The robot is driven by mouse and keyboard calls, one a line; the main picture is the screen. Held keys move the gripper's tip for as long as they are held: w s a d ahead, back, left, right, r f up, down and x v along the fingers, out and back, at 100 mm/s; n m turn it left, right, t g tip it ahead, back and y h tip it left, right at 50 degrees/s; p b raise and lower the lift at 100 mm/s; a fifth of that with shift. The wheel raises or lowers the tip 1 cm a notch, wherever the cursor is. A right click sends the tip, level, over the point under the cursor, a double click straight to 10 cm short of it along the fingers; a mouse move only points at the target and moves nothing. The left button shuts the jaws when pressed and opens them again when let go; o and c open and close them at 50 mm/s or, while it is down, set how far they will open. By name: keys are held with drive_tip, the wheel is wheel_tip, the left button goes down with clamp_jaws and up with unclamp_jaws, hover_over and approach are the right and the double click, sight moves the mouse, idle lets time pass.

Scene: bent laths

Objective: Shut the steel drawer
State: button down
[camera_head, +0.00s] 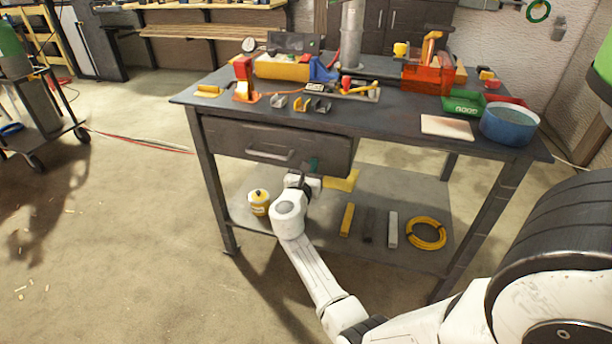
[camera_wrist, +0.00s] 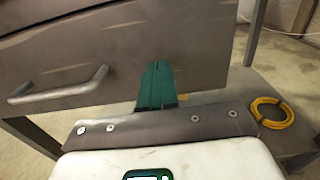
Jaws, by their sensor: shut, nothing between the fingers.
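The steel drawer (camera_head: 270,147) hangs under the left part of the dark workbench top, and its grey front faces me. Its bar handle (camera_head: 270,154) sits in the middle of the front and also shows in the wrist view (camera_wrist: 60,88). I cannot tell clearly how far the drawer stands out from the bench. My gripper (camera_head: 313,164) is at the lower right part of the drawer front, right of the handle. In the wrist view its green fingers (camera_wrist: 157,84) are together and empty, against or very close to the front; contact is unclear.
The bench top (camera_head: 400,118) holds several tools, bins and a blue round tub (camera_head: 509,124). The lower shelf (camera_head: 376,198) carries a yellow jar (camera_head: 259,203), bars and a yellow cable coil (camera_head: 426,233). Bench legs stand at the corners. Floor at left is mostly clear.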

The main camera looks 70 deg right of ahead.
drive_tip(key=a+p, duration=0.1)
drive_tip(key=a, duration=1)
drive_tip(key=shift+s+a+p, duration=0.15)
drive_tip(key=shift+a+p, duration=0.05)
drive_tip(key=shift+p, duration=0.2)
drive_tip(key=shift+f, duration=0.1)
